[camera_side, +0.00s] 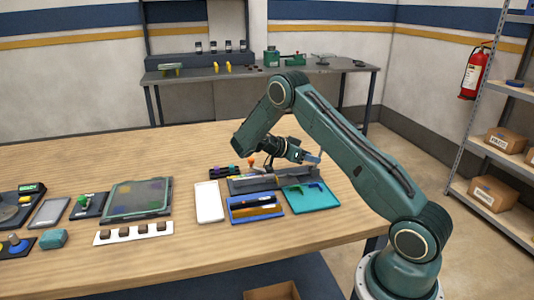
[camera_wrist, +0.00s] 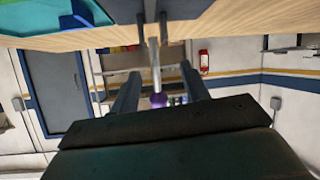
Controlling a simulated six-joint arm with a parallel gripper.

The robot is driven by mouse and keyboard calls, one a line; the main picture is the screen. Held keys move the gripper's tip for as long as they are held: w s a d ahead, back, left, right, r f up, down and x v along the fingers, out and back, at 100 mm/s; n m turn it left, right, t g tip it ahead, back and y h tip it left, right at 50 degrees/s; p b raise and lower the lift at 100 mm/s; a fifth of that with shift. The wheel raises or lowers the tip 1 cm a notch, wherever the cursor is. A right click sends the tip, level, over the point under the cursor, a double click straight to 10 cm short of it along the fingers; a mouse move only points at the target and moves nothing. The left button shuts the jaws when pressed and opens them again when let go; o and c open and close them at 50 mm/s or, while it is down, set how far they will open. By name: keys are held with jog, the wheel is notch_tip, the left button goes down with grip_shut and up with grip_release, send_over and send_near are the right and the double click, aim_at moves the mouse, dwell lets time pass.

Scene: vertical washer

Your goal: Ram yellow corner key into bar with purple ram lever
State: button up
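In the wrist view, the purple knob (camera_wrist: 158,99) of the ram lever sits on a pale rod (camera_wrist: 154,62). My gripper (camera_wrist: 158,80) has its two dark fingers apart, one on each side of the knob, with a visible gap on both sides. I cannot tell how far in depth the knob is from the fingers. In the side view, my gripper (camera_side: 312,157) is low over the right end of a long grey fixture (camera_side: 264,184). The lever is not distinct there. I cannot make out the yellow corner key or the bar being joined.
An orange knob (camera_side: 251,162) stands behind the fixture. A blue tray (camera_side: 233,216) with long bars and a teal tray (camera_side: 314,204) with small corner pieces lie in front. A white tray (camera_side: 209,203) is to the left.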

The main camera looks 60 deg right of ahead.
jog(key=shift+s+d+r, duration=0.15)
dwell(0.3)
